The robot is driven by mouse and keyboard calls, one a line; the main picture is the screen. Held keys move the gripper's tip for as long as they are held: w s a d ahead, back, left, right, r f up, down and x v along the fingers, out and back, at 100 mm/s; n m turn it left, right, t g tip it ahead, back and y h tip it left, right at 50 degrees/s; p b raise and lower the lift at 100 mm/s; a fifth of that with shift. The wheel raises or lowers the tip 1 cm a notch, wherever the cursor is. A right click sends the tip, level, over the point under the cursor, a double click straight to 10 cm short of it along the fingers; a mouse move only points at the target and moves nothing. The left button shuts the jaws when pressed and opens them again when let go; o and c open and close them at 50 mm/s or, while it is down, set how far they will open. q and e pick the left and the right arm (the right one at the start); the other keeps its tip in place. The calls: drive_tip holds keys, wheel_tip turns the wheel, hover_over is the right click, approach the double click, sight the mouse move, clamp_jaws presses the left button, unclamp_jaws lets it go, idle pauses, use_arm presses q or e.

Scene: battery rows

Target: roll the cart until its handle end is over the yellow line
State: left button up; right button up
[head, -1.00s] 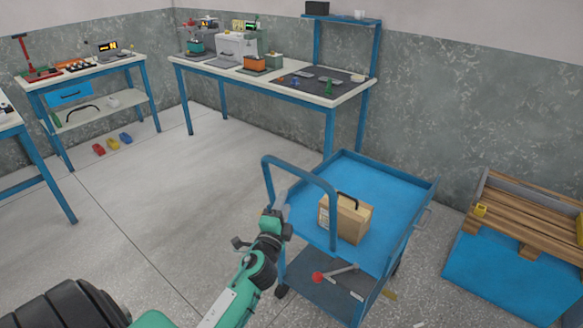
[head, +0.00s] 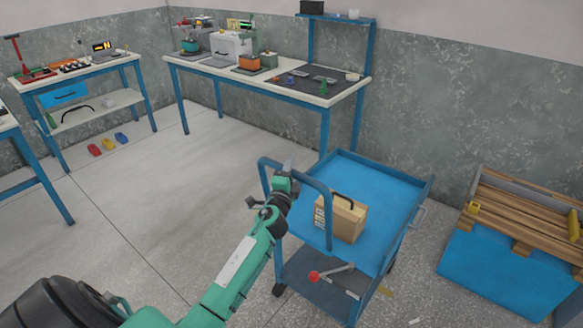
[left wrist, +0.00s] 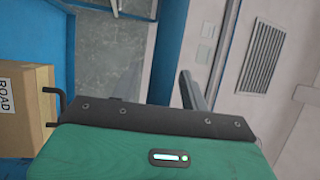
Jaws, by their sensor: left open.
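The blue cart (head: 385,190) stands right of centre in the head view, with an upper tray and a grey lower shelf. Its hooped blue handle (head: 329,215) rises at the left end. My left gripper (head: 285,173) is open at the handle's upper left part, overlapping it in the picture; I cannot tell whether they touch. A cardboard box (head: 343,218) with a black grip sits on the tray and also shows in the left wrist view (left wrist: 22,115). No clear yellow line shows, only a small yellowish floor patch by the cart. My right gripper is out of view.
A red-knobbed lever (head: 330,273) lies on the lower shelf. A blue crate (head: 500,270) topped with wooden slats stands to the right. A long workbench (head: 305,95) stands behind the cart. The floor (head: 170,200) to the left is open.

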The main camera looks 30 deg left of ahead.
use_arm(q)
drive_tip(key=shift+w+a+r, duration=0.1)
drive_tip(key=shift+w, duration=0.25)
drive_tip(key=shift+c, duration=0.3)
clamp_jaws()
